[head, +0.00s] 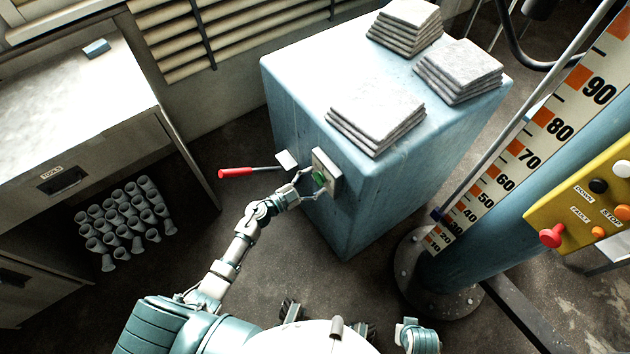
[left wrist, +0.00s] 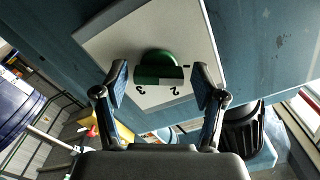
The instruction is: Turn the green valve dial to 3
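The green valve dial (head: 319,178) sits on a pale square plate (head: 326,168) on the side of the blue cabinet. In the left wrist view the green dial (left wrist: 155,58) shows near the middle, with the numerals 3 and 2 on the plate (left wrist: 118,38) beside it, upside down. A white patch shows on the dial's grip; I cannot tell which number it points to. My left gripper (head: 311,184) is at the dial. In the wrist view its open fingers (left wrist: 158,78) stand either side of the dial, with gaps visible.
The blue cabinet (head: 290,90) carries stacks of grey slabs (head: 375,115). A red-handled lever (head: 236,172) sticks out left of the dial. A measuring column (head: 530,150) and yellow control panel (head: 590,205) stand at right. A desk (head: 60,90) stands at left, with grey cups (head: 120,215) below.

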